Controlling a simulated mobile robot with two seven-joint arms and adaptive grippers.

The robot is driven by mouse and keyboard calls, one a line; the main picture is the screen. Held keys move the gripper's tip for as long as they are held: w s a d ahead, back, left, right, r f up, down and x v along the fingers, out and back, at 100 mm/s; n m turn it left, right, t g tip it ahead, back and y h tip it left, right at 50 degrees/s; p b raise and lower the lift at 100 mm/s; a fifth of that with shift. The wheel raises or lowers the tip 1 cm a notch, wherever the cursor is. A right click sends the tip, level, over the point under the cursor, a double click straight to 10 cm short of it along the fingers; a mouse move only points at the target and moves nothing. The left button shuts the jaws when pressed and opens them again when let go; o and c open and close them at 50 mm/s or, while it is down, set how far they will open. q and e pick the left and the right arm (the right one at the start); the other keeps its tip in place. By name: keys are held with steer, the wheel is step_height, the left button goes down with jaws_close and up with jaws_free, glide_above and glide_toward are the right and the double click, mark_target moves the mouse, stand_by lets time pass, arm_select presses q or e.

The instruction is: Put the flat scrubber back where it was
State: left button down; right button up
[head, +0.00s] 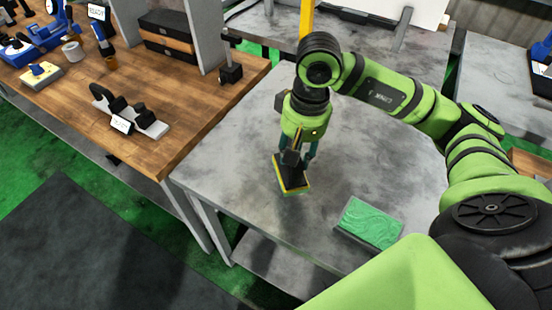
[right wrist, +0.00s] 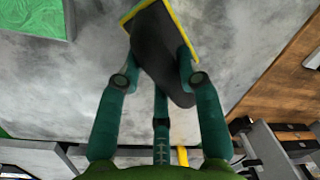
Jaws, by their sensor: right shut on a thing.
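The flat scrubber (head: 292,180) has a dark body and handle with a yellow edge. My right gripper (head: 297,152) points down at the grey table and is shut on the scrubber's handle. In the right wrist view the black handle (right wrist: 158,48) lies between the fingers of my right gripper (right wrist: 157,70), with a yellow-edged pad beyond it. The scrubber is over or on the tabletop; I cannot tell whether it touches. My left gripper is not in view.
The grey metal table (head: 240,190) is mostly clear around the scrubber. A green patterned block (head: 370,222) lies near its front edge. A wooden bench (head: 190,105) at the left carries a black holder (head: 128,110), boxes and tools. A yellow post (head: 306,18) stands behind.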

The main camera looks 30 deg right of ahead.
mark_target(277, 163)
steer(key=w+a+f, duration=0.1)
steer(key=w+f+p, duration=0.1)
steer(key=w+a, duration=0.1)
steer(key=shift+w+a+f, duration=0.3)
steer(key=shift+w+f, duration=0.1)
step_height(277, 163, down, 3)
steer(key=shift+f+p, duration=0.1)
steer(key=shift+p, duration=0.85)
steer(key=shift+f, duration=0.4)
steer(key=o, duration=1)
steer(key=shift+d+r+b, duration=0.1)
steer(key=shift+r+b, duration=0.25)
steer(key=shift+r, duration=0.2)
steer(key=r+b, duration=0.1)
steer(key=r, duration=0.2)
steer(key=r+b, duration=0.1)
steer(key=r, duration=0.3)
steer(key=d+r+b, duration=0.1)
steer(key=r, duration=0.3)
steer(key=shift+s, duration=0.2)
